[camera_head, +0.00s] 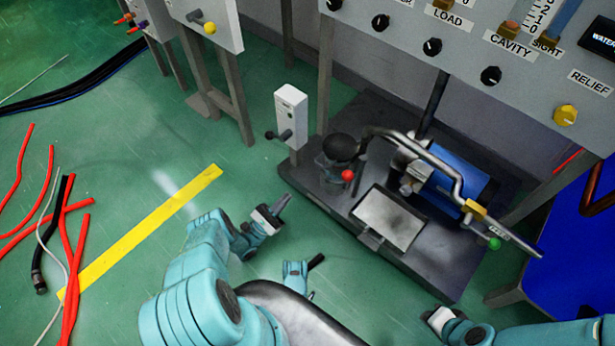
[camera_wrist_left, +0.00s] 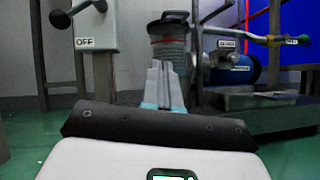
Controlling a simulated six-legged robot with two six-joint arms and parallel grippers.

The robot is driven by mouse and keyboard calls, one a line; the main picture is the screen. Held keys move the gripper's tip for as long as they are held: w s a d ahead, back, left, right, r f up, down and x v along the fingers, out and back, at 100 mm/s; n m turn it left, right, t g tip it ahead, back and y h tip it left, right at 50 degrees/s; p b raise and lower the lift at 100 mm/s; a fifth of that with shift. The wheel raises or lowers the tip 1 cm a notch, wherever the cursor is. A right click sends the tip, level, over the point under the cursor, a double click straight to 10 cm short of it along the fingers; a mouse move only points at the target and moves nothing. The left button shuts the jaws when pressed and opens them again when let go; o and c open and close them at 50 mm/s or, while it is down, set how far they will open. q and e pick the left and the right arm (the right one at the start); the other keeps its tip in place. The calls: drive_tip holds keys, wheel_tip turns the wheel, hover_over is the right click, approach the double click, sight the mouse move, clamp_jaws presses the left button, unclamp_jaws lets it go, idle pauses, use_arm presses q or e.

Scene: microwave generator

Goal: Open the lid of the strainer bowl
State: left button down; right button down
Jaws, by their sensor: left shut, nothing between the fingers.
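The strainer bowl (camera_head: 334,170) stands on the left part of the dark pump base, with a dark round lid (camera_head: 341,148) on top. In the left wrist view the bowl (camera_wrist_left: 168,52) is grey and ribbed, under a dark top (camera_wrist_left: 168,26). The lid appears closed. My left gripper (camera_head: 284,202) is shut and empty, left of and nearer than the bowl, apart from it. In the wrist view its closed fingers (camera_wrist_left: 157,75) point at the bowl and hide its lower part. Teal parts of mine show at the bottom right of the head view; right fingers cannot be made out.
A bent metal pipe (camera_head: 420,150) runs right of the bowl above a blue motor (camera_head: 455,192). A switch box (camera_head: 291,113) with a lever stands behind left. A metal plate (camera_head: 390,218) lies in front.

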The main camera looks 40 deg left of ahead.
use_arm(q)
drive_tip(key=s+r+x, duration=0.1)
drive_tip(key=r+x, duration=0.1)
drive_tip(key=x, duration=1)
drive_tip(key=shift+d+r, duration=0.25)
drive_tip(key=shift+r, duration=0.1)
drive_tip(key=shift+s, duration=0.15)
